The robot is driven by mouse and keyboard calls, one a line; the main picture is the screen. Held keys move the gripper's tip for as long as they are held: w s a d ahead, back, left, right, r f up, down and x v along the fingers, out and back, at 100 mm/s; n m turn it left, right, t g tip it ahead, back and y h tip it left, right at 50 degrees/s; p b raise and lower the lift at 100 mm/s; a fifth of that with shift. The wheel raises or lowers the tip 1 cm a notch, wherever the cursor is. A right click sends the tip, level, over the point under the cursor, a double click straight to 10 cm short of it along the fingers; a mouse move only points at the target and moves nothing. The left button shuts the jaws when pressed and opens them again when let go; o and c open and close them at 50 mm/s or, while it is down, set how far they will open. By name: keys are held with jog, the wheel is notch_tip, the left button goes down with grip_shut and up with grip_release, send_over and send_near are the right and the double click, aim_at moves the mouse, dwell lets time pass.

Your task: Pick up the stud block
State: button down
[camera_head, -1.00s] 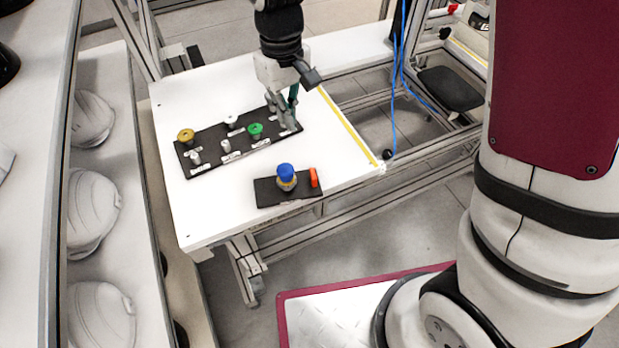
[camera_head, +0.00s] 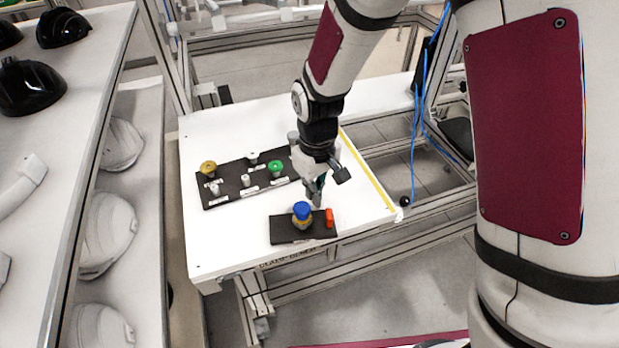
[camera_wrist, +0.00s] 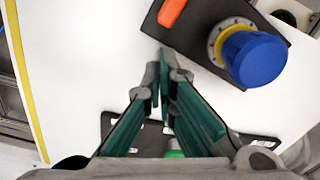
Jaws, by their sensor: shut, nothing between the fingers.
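No part is plainly marked as the stud block, and I cannot tell which one it is. A small dark base (camera_head: 284,231) near the table's front edge carries a blue-capped round part (camera_head: 302,212) and an upright orange piece (camera_head: 329,217). In the wrist view the blue cap (camera_wrist: 255,58) is at upper right and the orange piece (camera_wrist: 171,12) at the top. My gripper (camera_head: 318,198) is shut and empty, just behind the small base. In the wrist view its fingertips (camera_wrist: 163,72) meet beside the base's edge, apart from the blue cap.
A long dark board (camera_head: 228,196) lies behind, with a yellow-topped part (camera_head: 208,168), a green-topped part (camera_head: 276,167) and several pale pegs. The white table (camera_head: 222,240) is clear at front left. A shelf with helmet shells (camera_head: 108,232) stands left; a blue cable (camera_head: 415,150) hangs right.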

jog(key=shift+s+d+f, duration=0.1)
jog(key=shift+s+d, duration=0.3)
jog(key=shift+s, duration=0.25)
jog(key=shift+s+d+p, duration=0.45)
jog(key=shift+s+d, duration=0.2)
jog(key=shift+s, duration=0.3)
jog(key=shift+w, duration=0.1)
jog(key=shift+w+a, duration=0.1)
